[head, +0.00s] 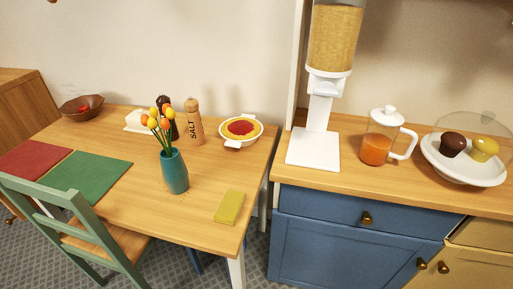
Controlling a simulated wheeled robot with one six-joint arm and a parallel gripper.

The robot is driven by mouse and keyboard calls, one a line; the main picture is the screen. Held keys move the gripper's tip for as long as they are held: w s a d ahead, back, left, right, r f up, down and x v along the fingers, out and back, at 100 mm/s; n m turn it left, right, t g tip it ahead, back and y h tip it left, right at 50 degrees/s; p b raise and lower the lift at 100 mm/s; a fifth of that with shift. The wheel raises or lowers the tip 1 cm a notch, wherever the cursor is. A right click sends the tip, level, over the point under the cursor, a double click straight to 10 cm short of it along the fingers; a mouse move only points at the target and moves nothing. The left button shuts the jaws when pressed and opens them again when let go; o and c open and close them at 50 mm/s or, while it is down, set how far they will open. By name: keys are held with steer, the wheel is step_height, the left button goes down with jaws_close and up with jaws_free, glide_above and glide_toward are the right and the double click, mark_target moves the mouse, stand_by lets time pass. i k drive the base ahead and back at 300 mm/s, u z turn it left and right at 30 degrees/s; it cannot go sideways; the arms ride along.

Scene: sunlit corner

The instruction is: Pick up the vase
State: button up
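The teal vase (174,173) stands upright on the wooden table (145,198), right of the table's middle. It holds several orange and yellow tulips (160,118). Nothing covers the vase in the head view. My gripper is not in view.
Behind the vase are a salt mill (194,122), a dark mill (173,125) and a white dish (138,121). A white-handled bowl (240,131) and a yellow-green block (229,207) lie right. A green chair (95,235) stands at the front left. A counter (350,168) is at right.

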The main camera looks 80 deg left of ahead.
mark_target(174, 171)
steer(key=i, duration=1.55)
steer(key=u, duration=3.95)
steer(key=i, duration=0.5)
steer(key=z, duration=0.05)
